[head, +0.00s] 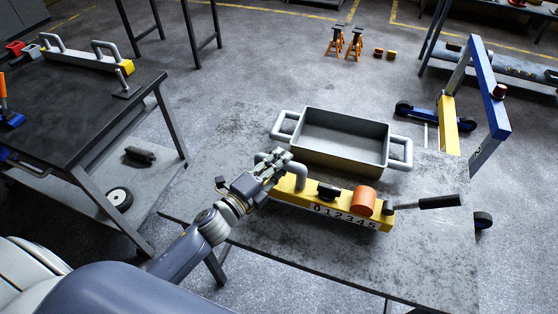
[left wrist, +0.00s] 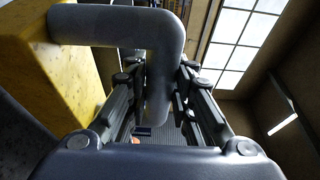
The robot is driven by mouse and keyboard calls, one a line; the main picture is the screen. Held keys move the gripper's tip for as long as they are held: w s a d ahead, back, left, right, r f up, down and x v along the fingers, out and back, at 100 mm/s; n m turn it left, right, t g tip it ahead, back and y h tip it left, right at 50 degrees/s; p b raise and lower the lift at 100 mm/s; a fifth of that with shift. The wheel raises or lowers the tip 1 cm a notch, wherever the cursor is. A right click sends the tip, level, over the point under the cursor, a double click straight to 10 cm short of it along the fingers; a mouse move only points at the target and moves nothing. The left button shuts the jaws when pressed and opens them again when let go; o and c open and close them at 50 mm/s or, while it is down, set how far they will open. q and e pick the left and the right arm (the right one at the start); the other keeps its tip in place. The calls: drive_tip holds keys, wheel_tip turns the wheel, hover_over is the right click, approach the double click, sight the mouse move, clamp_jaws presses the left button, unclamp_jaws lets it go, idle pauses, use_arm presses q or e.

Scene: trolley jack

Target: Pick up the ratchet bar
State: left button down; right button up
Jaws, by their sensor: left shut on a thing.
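A long yellow bar marked 012345, which I take for the ratchet bar (head: 330,212), is at the middle of the grey metal table. It carries an orange cylinder (head: 363,200), a black knob (head: 328,192) and a black-gripped lever (head: 438,202) at its right end. My left gripper (head: 279,167) is at the bar's left end, shut on its grey bent handle (head: 297,176). In the left wrist view the handle (left wrist: 165,60) passes between the two fingers, beside the yellow body (left wrist: 50,70). I cannot tell whether the bar touches the table. My right gripper is out of view.
A grey tray with two handles (head: 345,157) stands just behind the bar. A dark workbench (head: 75,108) at left holds a grey-handled piece. A blue and yellow frame (head: 488,100) stands at right. The table's (head: 225,150) front part is clear.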

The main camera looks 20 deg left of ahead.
use_arm(q)
drive_tip(key=s+d+r+b, duration=0.1)
drive_tip(key=s+d, duration=0.1)
drive_tip(key=s, duration=0.5)
drive_tip(key=s+d+r+b, duration=0.1)
drive_tip(key=s+d+b, duration=0.1)
drive_tip(key=s, duration=0.5)
drive_tip(key=shift+d, duration=0.4)
drive_tip(key=shift+w, duration=0.1)
drive_tip(key=w+a+r, duration=0.3)
drive_tip(key=w+r, duration=0.4)
drive_tip(key=w, duration=0.1)
drive_tip(key=w+a+r, duration=0.2)
drive_tip(key=w+r, duration=0.5)
drive_tip(key=r, duration=0.1)
drive_tip(key=shift+w+a+f, duration=0.1)
drive_tip(key=shift+f, duration=10)
